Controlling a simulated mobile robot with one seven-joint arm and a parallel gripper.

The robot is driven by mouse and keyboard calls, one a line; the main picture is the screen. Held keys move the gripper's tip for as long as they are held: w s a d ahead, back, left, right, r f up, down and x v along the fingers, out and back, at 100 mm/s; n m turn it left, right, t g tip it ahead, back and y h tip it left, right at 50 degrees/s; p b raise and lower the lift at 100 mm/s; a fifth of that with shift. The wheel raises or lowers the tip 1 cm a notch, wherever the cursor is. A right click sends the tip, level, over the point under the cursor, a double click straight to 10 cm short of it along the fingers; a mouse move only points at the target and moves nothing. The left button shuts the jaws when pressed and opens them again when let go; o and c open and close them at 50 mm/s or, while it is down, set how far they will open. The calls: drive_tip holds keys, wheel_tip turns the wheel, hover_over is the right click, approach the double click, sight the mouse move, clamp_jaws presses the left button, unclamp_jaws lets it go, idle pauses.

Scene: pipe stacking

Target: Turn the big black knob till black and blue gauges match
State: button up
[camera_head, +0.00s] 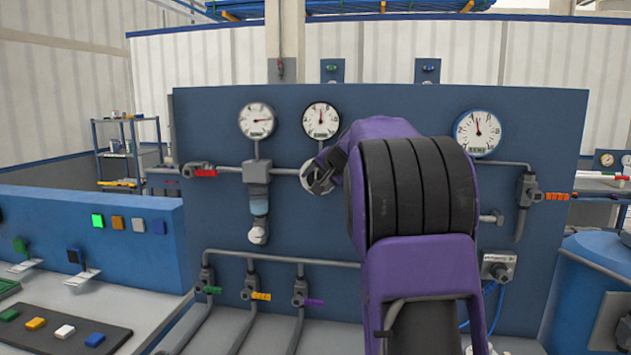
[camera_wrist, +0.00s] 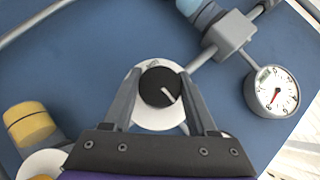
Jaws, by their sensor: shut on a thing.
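The big black knob (camera_wrist: 158,88), with a white pointer line, sits on a round white plate (camera_wrist: 152,118) in the wrist view. My gripper (camera_wrist: 161,80) is shut on the knob, one finger on each side. In the head view my gripper (camera_head: 320,178) and arm hide most of the knob. The black-rimmed gauge (camera_head: 321,120) is just above it, its needle close to straight up. The blue-rimmed gauge (camera_head: 478,133) is to the right of my arm, its needle also nearly upright. An exact match of the needles is too small to tell.
A grey-rimmed gauge (camera_head: 257,121) stands left on the blue panel (camera_head: 400,105) and shows in the wrist view (camera_wrist: 272,92). Pipes with red (camera_head: 205,172) and orange (camera_head: 557,196) handles flank the area. Several small valves sit below. A yellow knob (camera_wrist: 28,124) lies left in the wrist view.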

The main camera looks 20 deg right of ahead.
drive_tip(key=o, duration=1.4)
drive_tip(key=shift+c, duration=0.2)
drive_tip(key=b+v, duration=0.1)
drive_tip(key=v, duration=1.6)
drive_tip(key=shift+s, duration=0.2)
